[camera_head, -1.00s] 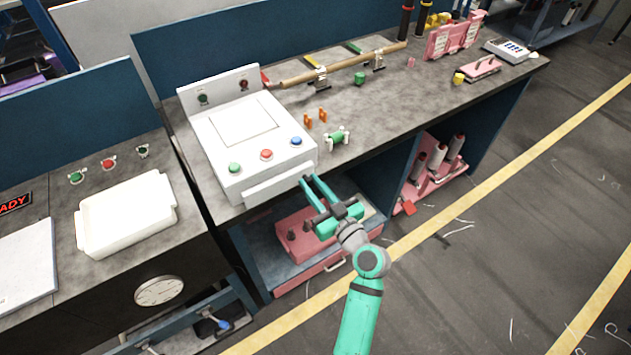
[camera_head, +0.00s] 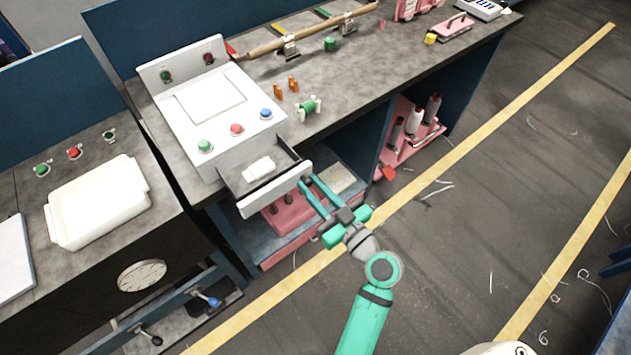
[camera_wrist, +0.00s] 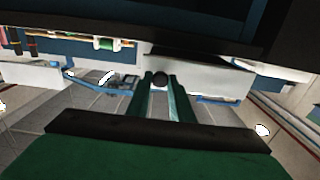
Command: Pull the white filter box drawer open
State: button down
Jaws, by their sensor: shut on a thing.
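The white filter box (camera_head: 215,108) stands on the grey bench, with green, red and blue buttons on top. Its drawer (camera_head: 274,190) is pulled out at the front, and a small white item (camera_head: 259,169) lies inside. My gripper (camera_head: 311,186) is at the right end of the white drawer front, shut on it. In the wrist view, the two green fingers (camera_wrist: 161,82) meet a dark round part by a pale panel (camera_wrist: 212,82). The fingers hide the exact grip point.
A pink case (camera_head: 290,212) sits on the shelf under the drawer. A pink rack with spools (camera_head: 412,135) stands on the lower shelf to the right. A white tray (camera_head: 98,205) is on the left bench. The floor to the right is mostly clear.

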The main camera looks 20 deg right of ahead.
jog(key=c, duration=1.6)
grip_release()
jog(key=v, duration=1)
jog(key=shift+s, duration=0.4)
